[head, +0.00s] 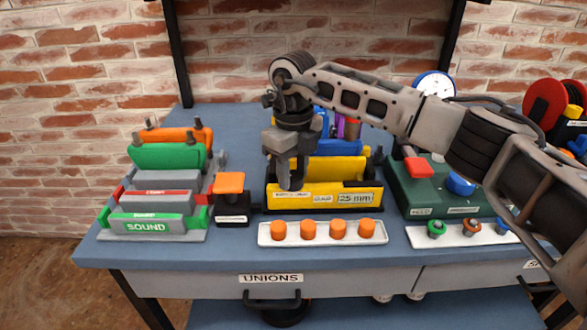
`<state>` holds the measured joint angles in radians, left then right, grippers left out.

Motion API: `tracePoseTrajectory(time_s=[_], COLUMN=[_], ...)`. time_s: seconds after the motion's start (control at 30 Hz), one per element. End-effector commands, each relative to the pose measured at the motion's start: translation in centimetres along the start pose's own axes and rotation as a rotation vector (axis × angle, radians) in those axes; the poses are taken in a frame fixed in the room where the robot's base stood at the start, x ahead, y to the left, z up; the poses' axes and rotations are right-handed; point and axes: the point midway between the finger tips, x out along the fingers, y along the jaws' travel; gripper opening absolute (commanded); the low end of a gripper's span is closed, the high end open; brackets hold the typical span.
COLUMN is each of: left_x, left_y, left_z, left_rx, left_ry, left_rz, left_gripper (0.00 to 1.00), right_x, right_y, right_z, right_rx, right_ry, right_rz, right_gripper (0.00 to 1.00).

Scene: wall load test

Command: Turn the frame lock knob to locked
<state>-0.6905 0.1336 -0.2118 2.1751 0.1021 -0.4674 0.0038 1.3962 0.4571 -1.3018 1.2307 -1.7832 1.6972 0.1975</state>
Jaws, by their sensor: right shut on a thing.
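My right gripper (290,182) points down at the front left of a black-and-yellow frame (337,170). It is shut on what appears to be the frame lock knob, which its fingers hide, so I cannot tell how the knob is turned. The frame's front strip carries small labels, one reading "25 mm" (354,198). The label beside the fingers is too small to read surely. My left gripper is not in view.
A white strip with orange knobs (323,232) lies in front of the frame. A black box with an orange top (231,200) and a grey "SOUND" rack (150,226) stand left. A green box (443,190) with red and blue parts stands right.

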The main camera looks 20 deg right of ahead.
Motion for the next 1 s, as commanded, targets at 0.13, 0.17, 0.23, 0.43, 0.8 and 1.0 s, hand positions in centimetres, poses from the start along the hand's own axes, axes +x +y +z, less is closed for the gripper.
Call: tracePoseTrajectory(time_s=[0.13,0.17,0.23,0.43,0.8,1.0], left_x=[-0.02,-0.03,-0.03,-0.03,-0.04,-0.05], left_y=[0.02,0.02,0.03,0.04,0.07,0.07], left_z=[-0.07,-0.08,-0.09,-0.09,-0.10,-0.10], left_rx=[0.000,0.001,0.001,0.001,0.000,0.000], left_ry=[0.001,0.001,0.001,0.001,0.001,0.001], left_rz=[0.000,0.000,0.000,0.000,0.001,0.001], left_gripper=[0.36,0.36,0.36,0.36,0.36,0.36], right_x=[-0.09,-0.09,-0.09,-0.09,-0.09,-0.08], right_y=[0.02,0.01,0.01,0.00,-0.01,0.00], right_z=[0.08,0.08,0.09,0.10,0.08,0.05], right_rx=[0.035,0.039,0.046,0.054,0.053,0.052], right_ry=[-0.004,-0.004,-0.004,-0.005,-0.004,-0.002], right_rz=[0.000,0.000,0.000,0.000,0.000,0.000], right_gripper=[0.15,0.15,0.15,0.15,0.59,0.59])
